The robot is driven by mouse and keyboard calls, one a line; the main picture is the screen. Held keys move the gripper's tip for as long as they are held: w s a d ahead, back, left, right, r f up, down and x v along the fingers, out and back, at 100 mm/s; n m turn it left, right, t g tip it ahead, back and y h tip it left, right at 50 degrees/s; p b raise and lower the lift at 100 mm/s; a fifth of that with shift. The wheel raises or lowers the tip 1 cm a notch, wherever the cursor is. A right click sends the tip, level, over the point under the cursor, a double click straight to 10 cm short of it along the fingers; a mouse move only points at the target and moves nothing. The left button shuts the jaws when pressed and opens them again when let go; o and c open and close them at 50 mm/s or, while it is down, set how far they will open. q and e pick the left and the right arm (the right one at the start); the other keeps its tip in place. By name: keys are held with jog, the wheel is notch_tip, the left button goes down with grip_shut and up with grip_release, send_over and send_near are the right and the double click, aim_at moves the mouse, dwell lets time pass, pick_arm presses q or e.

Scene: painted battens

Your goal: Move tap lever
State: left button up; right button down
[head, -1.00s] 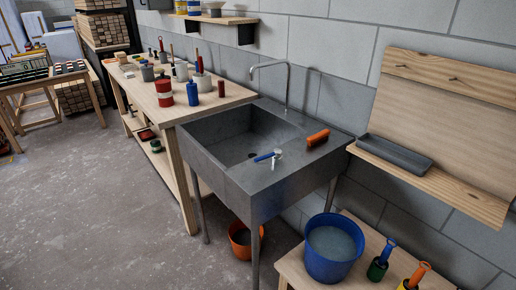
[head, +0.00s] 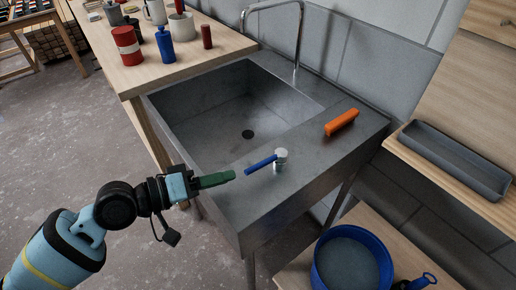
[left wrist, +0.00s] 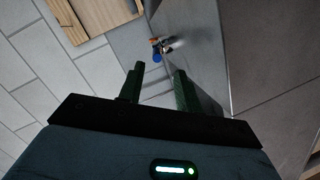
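The tap lever (head: 261,164) is a blue handle on a small silver tap body (head: 281,158) on the sink's front-right ledge. In the head view it points left, toward my left gripper (head: 232,175). The gripper's green fingers stop just short of the lever's free end, with a small gap. In the left wrist view the two fingers of my left gripper (left wrist: 159,68) stand apart with nothing between them. The blue lever (left wrist: 157,57) shows there almost end-on, just beyond the fingertips. My right gripper is in neither view.
The grey sink (head: 225,215) has an open basin and a tall curved spout (head: 300,35) behind. An orange brush-like object (head: 341,122) lies on the right ledge. A blue bucket (head: 318,262) stands lower right. A workbench (head: 130,80) with tins and bottles is at left.

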aim_at(253, 167)
pick_arm(q)
jog(key=shift+w+d+r, duration=0.15)
jog(key=shift+d+r, duration=0.1)
jog(key=shift+d, duration=0.15)
jog(key=p+x, duration=0.1)
jog(key=x, duration=0.6)
jog(key=shift+w+d, duration=0.1)
jog(key=shift+d, duration=0.05)
jog(key=shift+c, duration=0.2)
grip_shut()
